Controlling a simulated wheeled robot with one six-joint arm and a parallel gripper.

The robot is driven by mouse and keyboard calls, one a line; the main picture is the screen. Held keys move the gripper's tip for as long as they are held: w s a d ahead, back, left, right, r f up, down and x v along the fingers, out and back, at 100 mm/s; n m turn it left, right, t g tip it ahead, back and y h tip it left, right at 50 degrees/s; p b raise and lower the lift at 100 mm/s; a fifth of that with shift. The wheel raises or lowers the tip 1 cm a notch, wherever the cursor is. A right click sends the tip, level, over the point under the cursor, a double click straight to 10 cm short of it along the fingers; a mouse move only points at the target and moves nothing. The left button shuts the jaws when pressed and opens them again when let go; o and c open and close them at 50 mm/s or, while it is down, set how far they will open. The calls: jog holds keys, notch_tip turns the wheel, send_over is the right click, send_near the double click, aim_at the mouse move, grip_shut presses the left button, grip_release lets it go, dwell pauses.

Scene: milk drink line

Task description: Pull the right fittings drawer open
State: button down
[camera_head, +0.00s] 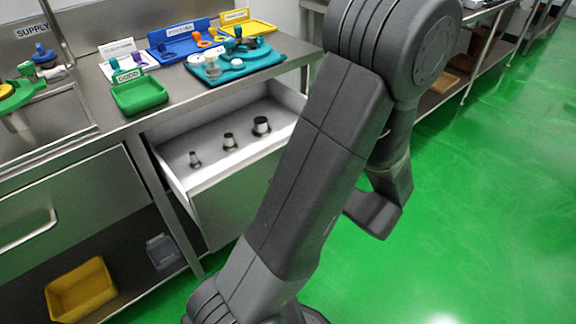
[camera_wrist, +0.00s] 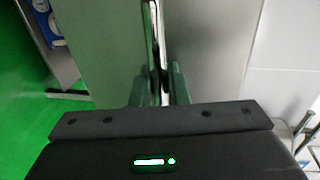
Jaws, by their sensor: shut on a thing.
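The right fittings drawer (camera_head: 238,200) stands pulled out from under the counter in the head view. In the wrist view my gripper (camera_wrist: 160,86) is shut on a thin pale bar, which looks like the drawer handle (camera_wrist: 154,50). Grey metal panels fill the view on both sides of the bar.
The left drawer (camera_head: 75,205) is closed. On the counter are a green tray (camera_head: 138,97), a blue tray (camera_head: 182,43), a teal tray (camera_head: 238,66) and a yellow tray (camera_head: 250,27). A yellow bin (camera_head: 80,290) sits on the lower shelf. Green floor (camera_head: 470,200) is clear at right.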

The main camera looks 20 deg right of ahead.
jog(key=shift+f+b+v, duration=0.2)
jog(key=shift+f+v, duration=0.05)
jog(key=shift+v, duration=0.9)
jog(key=shift+f+b+v, duration=0.15)
jog(key=shift+f+v, duration=0.1)
jog(key=shift+v, duration=0.85)
jog(key=shift+s, duration=0.15)
jog(key=c, duration=1.5)
grip_release()
jog(key=p+v, duration=0.1)
jog(key=v, duration=1.2)
jog(key=shift+s+d+p, duration=0.15)
jog(key=shift+s+p, duration=0.2)
jog(key=shift+p, duration=0.05)
jog(key=b+x, duration=0.1)
jog(key=x, duration=1.3)
jog(key=shift+r+b, duration=0.15)
jog(key=shift+b, duration=0.25)
